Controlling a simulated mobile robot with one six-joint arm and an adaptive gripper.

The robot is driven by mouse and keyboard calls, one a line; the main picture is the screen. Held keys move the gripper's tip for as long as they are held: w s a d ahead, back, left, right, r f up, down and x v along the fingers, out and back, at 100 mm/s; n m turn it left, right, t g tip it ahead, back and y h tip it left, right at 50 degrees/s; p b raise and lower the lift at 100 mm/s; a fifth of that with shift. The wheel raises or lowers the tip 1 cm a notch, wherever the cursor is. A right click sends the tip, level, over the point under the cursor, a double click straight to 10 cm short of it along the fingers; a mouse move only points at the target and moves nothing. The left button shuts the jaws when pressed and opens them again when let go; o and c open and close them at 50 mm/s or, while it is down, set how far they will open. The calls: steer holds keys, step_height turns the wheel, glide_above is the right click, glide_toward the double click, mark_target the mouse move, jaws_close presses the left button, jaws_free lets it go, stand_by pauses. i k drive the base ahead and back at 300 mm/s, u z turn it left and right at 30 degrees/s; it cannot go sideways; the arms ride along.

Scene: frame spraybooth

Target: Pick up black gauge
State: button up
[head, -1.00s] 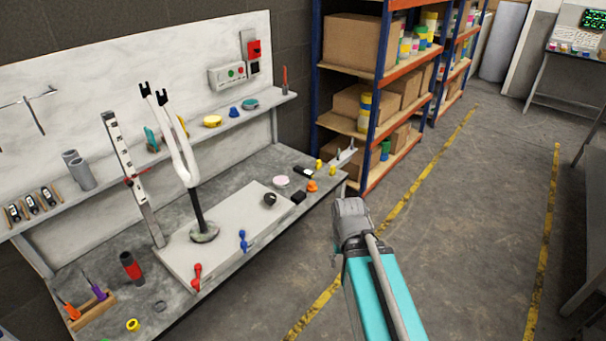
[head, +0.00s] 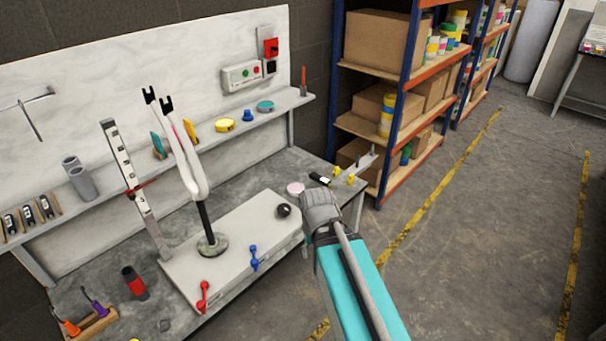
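A round black object (head: 283,210) sits on the right part of the pale raised plate (head: 232,236) on the workbench. It may be the black gauge, but it is too small to be sure. A small black item with a white end (head: 319,179) lies farther back on the bench. Several black devices with small displays (head: 28,215) stand on the left of the wall shelf. My teal arm with its grey joint reaches in from the bottom, right of the plate and partly in front of the bench's right end.
A white fork (head: 186,150) stands upright on the plate, beside a tall ruled post (head: 133,185). Red (head: 203,297) and blue (head: 254,257) levers are at the plate's front. A shelving rack (head: 400,110) stands behind. The floor (head: 480,230) at right is clear.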

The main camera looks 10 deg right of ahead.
mark_target(317, 178)
steer(key=u, duration=0.25)
steer(key=i, duration=1.5)
steer(key=z, duration=0.4)
